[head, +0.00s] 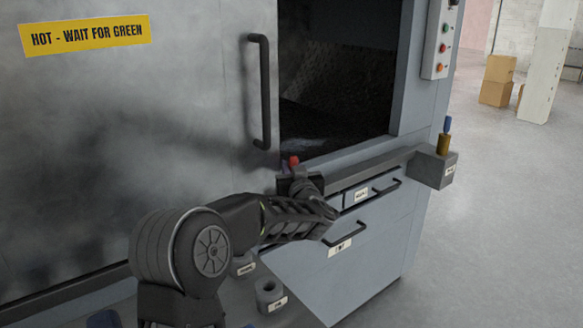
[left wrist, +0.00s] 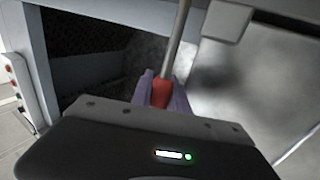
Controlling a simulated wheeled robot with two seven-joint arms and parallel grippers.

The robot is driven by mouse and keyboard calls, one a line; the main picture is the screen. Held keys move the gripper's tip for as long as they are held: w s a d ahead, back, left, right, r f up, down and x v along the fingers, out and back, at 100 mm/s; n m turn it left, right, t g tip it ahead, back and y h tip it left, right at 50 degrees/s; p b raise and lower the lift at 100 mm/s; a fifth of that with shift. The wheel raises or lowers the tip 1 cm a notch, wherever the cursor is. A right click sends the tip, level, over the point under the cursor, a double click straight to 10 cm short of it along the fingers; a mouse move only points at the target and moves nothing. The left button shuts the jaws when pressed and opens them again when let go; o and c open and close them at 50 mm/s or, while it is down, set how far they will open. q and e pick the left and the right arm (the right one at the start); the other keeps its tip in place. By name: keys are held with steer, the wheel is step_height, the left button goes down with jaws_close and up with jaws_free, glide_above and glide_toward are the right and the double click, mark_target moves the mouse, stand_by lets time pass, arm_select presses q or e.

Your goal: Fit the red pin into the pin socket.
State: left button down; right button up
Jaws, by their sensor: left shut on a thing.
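My left gripper (head: 294,178) is shut on the red pin in front of the machine, near the lower edge of its opening. The pin's red top (head: 294,161) stands just above the fingers. In the left wrist view, the red part (left wrist: 161,93) sits between the purple-grey fingers of my left gripper (left wrist: 163,96). A thin grey rod extends from it toward the top of the picture. A grey ring-shaped socket (head: 269,291) with a label stands below, and another (head: 243,264) is partly behind my arm. The labels are too small to read, so I cannot tell which is the pin socket.
The large machine door (head: 150,130) with a black handle (head: 260,92) is left of the dark opening (head: 335,85). Labelled drawers (head: 371,192) lie below. A side block (head: 435,167) holds a brass and blue piece (head: 445,138).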

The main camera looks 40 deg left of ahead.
arm_select(q)
steer(key=shift+f+b, duration=1.25)
steer(key=shift+f, duration=0.7)
steer(key=c, duration=1.2)
jaws_free()
steer(key=shift+s+d, duration=0.2)
steer(key=shift+s, duration=0.05)
steer(key=v, duration=0.7)
steer(key=shift+d, duration=0.25)
steer(key=shift+w, duration=0.1)
